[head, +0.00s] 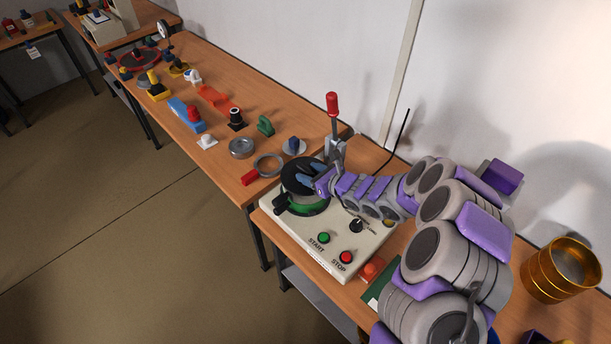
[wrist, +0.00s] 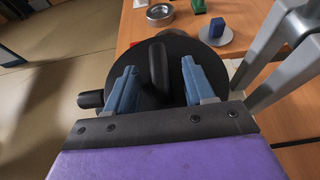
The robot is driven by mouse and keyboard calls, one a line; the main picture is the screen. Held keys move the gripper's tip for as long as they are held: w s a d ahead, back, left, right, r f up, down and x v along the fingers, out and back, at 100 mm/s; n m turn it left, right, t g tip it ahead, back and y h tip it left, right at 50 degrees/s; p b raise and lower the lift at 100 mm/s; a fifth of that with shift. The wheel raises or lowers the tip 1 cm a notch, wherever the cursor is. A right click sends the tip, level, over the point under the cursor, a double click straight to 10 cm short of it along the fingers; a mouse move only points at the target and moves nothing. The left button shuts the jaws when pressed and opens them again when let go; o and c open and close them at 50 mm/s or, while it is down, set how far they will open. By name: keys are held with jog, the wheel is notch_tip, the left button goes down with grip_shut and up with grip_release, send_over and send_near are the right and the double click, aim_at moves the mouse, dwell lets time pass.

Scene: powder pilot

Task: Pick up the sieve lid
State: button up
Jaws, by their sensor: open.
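A black round lid (head: 294,167) with a raised bar handle sits on a green-ringed round unit (head: 308,208) on top of a pale machine. In the wrist view the lid (wrist: 112,98) fills the middle, with its upright handle (wrist: 158,62). My gripper (head: 309,172) is above the lid, also seen in the wrist view (wrist: 158,70). Its two blue fingers are apart, one on each side of the handle, with visible gaps. The fingers hide part of the lid in the head view. I cannot tell how far the fingertips are above the lid's surface.
The machine (head: 330,262) carries START and STOP buttons. A clamp lever with a red grip (head: 332,104) stands behind the lid. A brass sieve (head: 561,270) stands at the right.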

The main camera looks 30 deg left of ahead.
aim_at(311, 173)
jog(key=shift+c, duration=0.2)
grip_shut()
dwell(0.3)
jog(key=shift+r, duration=0.45)
notch_tip(311, 173, up, 3)
jog(key=shift+s+d+p, duration=0.1)
jog(key=shift+s+p, duration=0.05)
jog(key=shift+p, duration=0.3)
jog(key=s, duration=0.1)
jog(key=s+d, duration=0.1)
jog(key=s, duration=0.1)
jog(key=s+d, duration=0.1)
jog(key=s, duration=0.1)
jog(key=shift+s+r, duration=0.1)
jog(key=shift+s, duration=0.1)
jog(key=s+d+r+p, duration=0.1)
jog(key=s+d+p, duration=0.1)
jog(key=s, duration=0.7)
jog(key=shift+s+d, duration=0.15)
jog(key=shift+d, duration=0.3)
